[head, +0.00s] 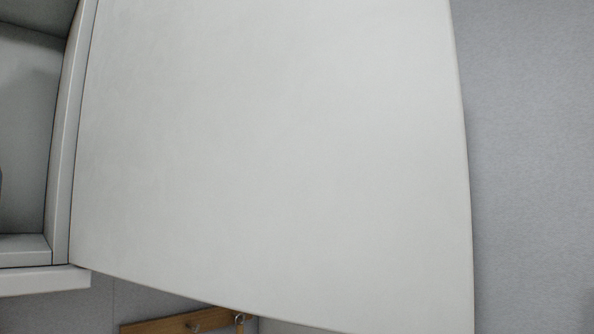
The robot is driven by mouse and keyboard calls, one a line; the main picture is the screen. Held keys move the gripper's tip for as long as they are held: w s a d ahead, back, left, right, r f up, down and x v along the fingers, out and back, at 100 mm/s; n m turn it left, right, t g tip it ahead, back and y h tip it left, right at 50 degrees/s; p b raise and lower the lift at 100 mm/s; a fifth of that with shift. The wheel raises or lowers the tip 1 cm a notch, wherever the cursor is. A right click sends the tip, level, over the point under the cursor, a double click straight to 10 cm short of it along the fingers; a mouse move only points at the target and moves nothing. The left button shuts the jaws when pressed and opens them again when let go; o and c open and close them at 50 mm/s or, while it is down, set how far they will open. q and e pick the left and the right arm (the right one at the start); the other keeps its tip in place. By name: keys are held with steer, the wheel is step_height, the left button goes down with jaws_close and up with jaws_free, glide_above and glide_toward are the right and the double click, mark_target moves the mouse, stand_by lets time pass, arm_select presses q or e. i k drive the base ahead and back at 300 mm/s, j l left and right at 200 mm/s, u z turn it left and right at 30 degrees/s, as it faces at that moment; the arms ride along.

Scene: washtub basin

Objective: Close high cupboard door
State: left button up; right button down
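A large white cupboard door (280,150) fills the middle of the head view. It stands open, swung out from the cupboard (62,150) at the left. Its left edge lies along the cupboard's front frame, and its free edge is at the right. The grey inside of the cupboard (25,130) shows at the far left edge. I see no handle on the face of the door. Neither of my grippers is in view.
A wooden rail (175,324) with metal hooks is on the wall below the door, partly cut off. A white ledge (40,281) runs under the cupboard. A plain grey wall (530,150) is at the right, with no objects in front of it.

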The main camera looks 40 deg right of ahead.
mark_target(302, 162)
steer(key=k, duration=1.95)
